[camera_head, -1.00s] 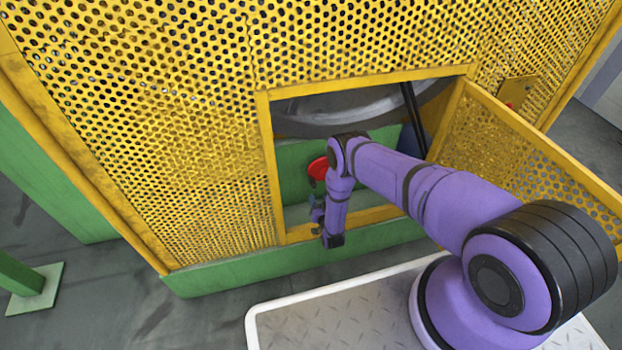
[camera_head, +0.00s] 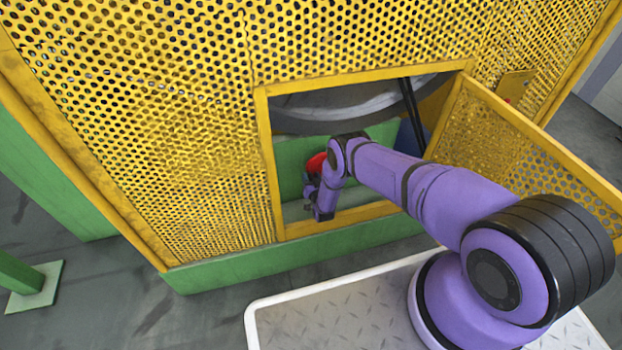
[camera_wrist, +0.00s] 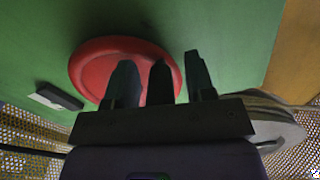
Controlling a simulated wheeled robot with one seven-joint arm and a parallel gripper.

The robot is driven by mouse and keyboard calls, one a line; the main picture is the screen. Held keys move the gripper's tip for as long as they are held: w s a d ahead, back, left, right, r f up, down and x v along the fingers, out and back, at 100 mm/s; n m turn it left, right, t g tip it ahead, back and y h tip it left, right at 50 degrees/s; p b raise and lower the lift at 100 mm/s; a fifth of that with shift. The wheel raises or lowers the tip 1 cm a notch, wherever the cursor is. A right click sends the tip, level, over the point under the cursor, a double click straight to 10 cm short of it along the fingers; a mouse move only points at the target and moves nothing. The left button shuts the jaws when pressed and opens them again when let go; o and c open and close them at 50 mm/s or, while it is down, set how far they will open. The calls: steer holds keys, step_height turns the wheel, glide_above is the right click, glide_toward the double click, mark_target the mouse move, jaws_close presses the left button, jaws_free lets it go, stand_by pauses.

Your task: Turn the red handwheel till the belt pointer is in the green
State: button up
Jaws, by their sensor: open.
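The red handwheel (camera_head: 316,162) is a red disc on the green machine wall inside the guard opening, partly hidden by my arm. In the wrist view the handwheel (camera_wrist: 92,68) fills the upper left-middle, close behind my fingers. My gripper (camera_wrist: 160,62) is open, its two dark fingers reaching over the disc's right part. A dark upright piece (camera_wrist: 160,82) stands between the fingers; I cannot tell whether it is a handle on the wheel, or whether anything touches it. In the head view my gripper (camera_head: 311,190) is small beside the wheel. I cannot make out the belt pointer or green zone.
A yellow perforated guard (camera_head: 150,110) surrounds the opening. Its mesh door (camera_head: 530,150) stands open to the right. A grey curved rim (camera_head: 350,112) and dark belts (camera_head: 412,110) lie inside. A small dark block with a pale face (camera_wrist: 55,97) sits left of the wheel.

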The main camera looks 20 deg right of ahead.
mark_target(312, 161)
jaws_close()
steer(key=m, duration=0.1)
steer(key=r+m, duration=0.1)
steer(key=m, duration=0.1)
steer(key=r+m, duration=0.1)
steer(key=shift+a+r, duration=0.2)
steer(key=shift+a, duration=0.05)
steer(key=m, duration=0.1)
steer(key=r+m, duration=0.1)
steer(key=m, duration=0.1)
steer(key=shift+r, duration=0.25)
steer(key=r+m, duration=0.1)
steer(key=m, duration=0.1)
steer(key=d+r+m, duration=0.1)
steer(key=m, duration=0.1)
steer(key=shift+r, duration=0.15)
steer(key=shift+d+r+m, duration=0.2)
steer(key=shift+r+m, duration=0.1)
steer(key=shift+m, duration=0.45)
steer(key=shift+d+r+m, duration=0.2)
steer(key=shift+r+m, duration=0.05)
steer(key=shift+m, duration=0.5)
steer(key=shift+s, duration=0.1)
